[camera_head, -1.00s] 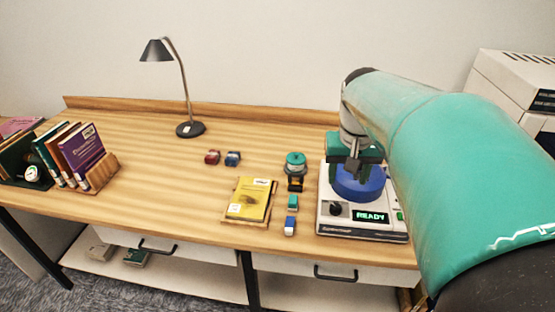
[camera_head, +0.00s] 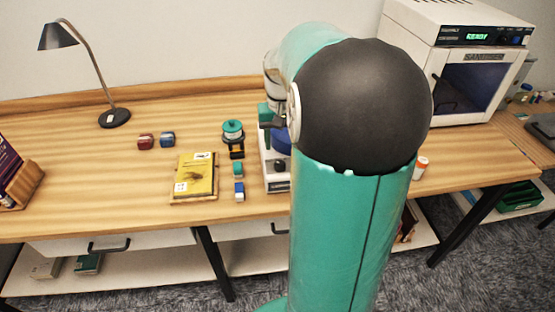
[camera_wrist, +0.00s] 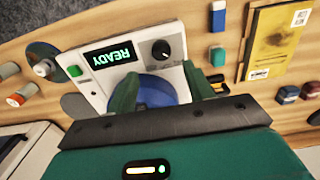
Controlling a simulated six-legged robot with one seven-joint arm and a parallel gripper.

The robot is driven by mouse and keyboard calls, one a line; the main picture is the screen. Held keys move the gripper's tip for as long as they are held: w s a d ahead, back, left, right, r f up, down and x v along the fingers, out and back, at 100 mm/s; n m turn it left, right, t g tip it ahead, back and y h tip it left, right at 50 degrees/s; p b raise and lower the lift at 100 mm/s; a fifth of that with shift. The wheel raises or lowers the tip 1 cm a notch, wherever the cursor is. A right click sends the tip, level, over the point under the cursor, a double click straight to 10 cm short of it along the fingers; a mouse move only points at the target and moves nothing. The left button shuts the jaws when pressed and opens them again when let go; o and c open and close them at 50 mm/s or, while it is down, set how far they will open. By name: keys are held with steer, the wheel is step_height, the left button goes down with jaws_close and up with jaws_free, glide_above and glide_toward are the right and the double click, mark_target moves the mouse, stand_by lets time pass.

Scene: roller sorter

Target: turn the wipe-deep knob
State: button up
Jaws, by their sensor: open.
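I cannot read a wipe-deep label on either. My gripper (camera_wrist: 160,84) is open, its green fingers over the device's blue round part (camera_wrist: 155,92). In the head view my gripper (camera_head: 272,117) is at the device, whose white base (camera_head: 277,182) is mostly hidden behind my arm.
A yellow book (camera_head: 196,174), small blue and green blocks (camera_head: 239,190) and a green-topped round item (camera_head: 233,130) lie left of the device. A lamp (camera_head: 114,118) stands farther left. An orange-capped bottle (camera_head: 420,168) is right of my arm. Wide free table lies toward the lamp.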

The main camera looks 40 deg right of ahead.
mark_target(280, 164)
step_height(280, 164, down, 8)
steer(key=shift+a+r, duration=0.1)
steer(key=shift+r, duration=0.05)
steer(key=c, duration=1)
